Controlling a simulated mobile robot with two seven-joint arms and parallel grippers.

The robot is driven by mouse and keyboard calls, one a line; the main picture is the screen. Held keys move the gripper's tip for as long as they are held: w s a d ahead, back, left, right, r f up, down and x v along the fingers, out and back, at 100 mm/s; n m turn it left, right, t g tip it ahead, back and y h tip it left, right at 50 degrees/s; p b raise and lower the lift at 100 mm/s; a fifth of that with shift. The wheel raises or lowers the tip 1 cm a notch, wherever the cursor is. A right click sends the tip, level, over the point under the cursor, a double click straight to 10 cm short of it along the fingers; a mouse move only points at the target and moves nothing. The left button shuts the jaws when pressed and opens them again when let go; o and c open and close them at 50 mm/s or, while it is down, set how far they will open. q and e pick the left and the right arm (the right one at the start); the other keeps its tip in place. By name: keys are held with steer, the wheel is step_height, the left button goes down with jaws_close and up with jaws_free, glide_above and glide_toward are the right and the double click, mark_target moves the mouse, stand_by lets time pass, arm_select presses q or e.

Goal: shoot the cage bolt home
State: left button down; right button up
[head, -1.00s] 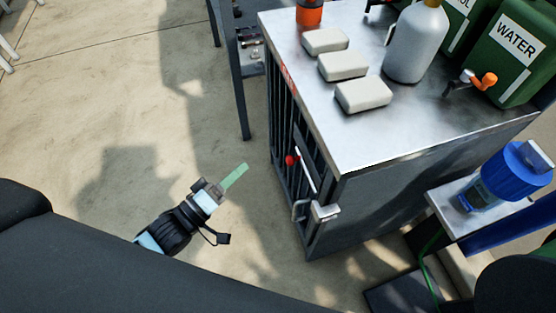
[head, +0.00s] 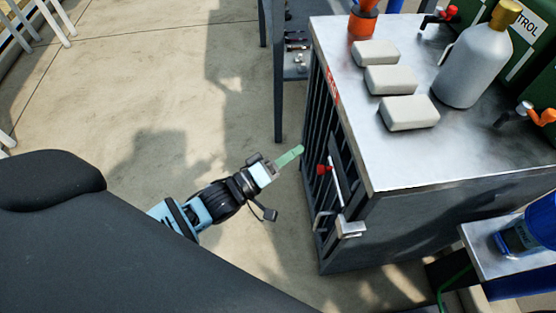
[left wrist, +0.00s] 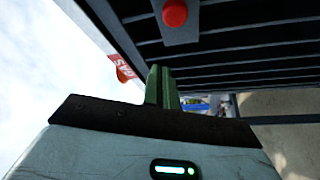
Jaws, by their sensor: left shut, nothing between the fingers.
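The cage (head: 330,205) is a grey steel box with a barred front and a metal top. Its bolt has a red knob (head: 323,169) at the barred side, beside a pale upright bar (head: 336,180). In the left wrist view the red knob (left wrist: 175,13) sits on a grey plate at the top edge. My left gripper (head: 290,156) has green fingers, shut and empty, just left of the knob and apart from it. In the left wrist view its fingers (left wrist: 162,88) point toward the bars. My right gripper is not in view.
White blocks (head: 390,79), a grey bottle (head: 474,65) and an orange item (head: 363,20) stand on the cage top. A metal latch or handle (head: 350,228) juts from the cage's front corner. A blue container (head: 535,230) is at the right. Floor left of the cage is clear.

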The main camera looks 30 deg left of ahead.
arm_select(q)
steer(key=d, duration=0.2)
steer(key=d+f, duration=0.1)
steer(key=d, duration=0.1)
steer(key=shift+w+f+b, duration=0.1)
steer(key=shift+f+b, duration=0.05)
steer(key=shift+b, duration=0.25)
steer(key=s+d+p, duration=0.1)
steer(key=s, duration=0.1)
steer(key=s+d+p, duration=0.1)
steer(key=s+d, duration=0.1)
steer(key=shift+s+p, duration=0.1)
steer(key=shift+p, duration=0.25)
